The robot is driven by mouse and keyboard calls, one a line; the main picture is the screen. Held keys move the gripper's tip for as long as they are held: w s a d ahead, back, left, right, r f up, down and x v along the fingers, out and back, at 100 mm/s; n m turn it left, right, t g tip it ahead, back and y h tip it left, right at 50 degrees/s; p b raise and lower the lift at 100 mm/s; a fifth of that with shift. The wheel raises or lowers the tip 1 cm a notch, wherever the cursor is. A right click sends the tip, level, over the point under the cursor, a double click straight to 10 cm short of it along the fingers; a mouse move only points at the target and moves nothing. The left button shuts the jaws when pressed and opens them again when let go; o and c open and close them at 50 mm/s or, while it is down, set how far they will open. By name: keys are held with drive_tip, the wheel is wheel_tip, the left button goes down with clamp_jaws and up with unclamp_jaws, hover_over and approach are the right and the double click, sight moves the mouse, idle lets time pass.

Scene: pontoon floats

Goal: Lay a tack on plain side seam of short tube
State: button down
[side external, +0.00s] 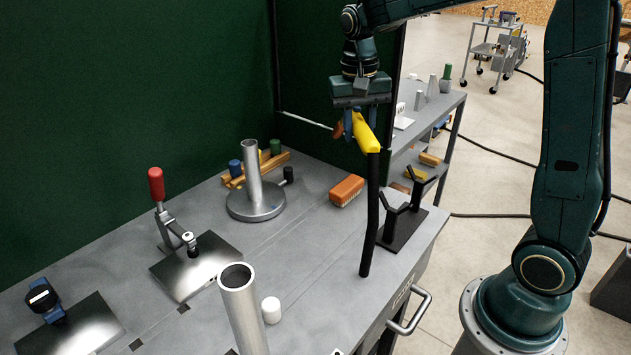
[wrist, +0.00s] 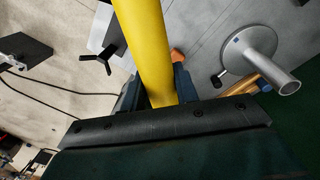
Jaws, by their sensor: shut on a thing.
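My gripper (side external: 352,125) is shut on the yellow handle of a torch (side external: 366,136), up above the right side of the bench. The torch's long black part (side external: 370,215) hangs down from the handle towards the bench's right edge; I cannot tell if its lower end touches. In the wrist view the yellow handle (wrist: 146,45) runs between my fingers (wrist: 158,95). One grey tube (side external: 253,165) stands upright on a round base (side external: 256,208) at the back. Another open-topped tube (side external: 241,300) stands at the front, its foot out of frame. I cannot tell which is the short tube.
A black forked stand (side external: 402,222) is empty at the bench's right edge. An orange block (side external: 346,190), a red-handled clamp (side external: 157,190) on a plate, a white cylinder (side external: 271,310) and a blue-topped tool (side external: 42,298) stand on the bench. A green wall (side external: 120,90) closes the back.

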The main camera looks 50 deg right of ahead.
drive_tip(key=w+a+f+n, duration=0.4)
drive_tip(key=a+f+n, duration=0.45)
drive_tip(key=f, duration=0.25)
drive_tip(key=a+r+m+t+y, duration=0.1)
drive_tip(key=a+m+t+y, duration=0.3)
drive_tip(key=a+m, duration=0.3)
drive_tip(key=shift+a+r+m+y, duration=0.2)
drive_tip(key=shift+r+m+y, duration=0.15)
drive_tip(key=shift+m, duration=1.6)
drive_tip(key=shift+f, duration=0.1)
drive_tip(key=shift+w+f, duration=1.95)
drive_tip(key=shift+w, duration=0.05)
drive_tip(key=shift+w+f, duration=0.4)
drive_tip(key=shift+f, duration=0.1)
idle(1.6)
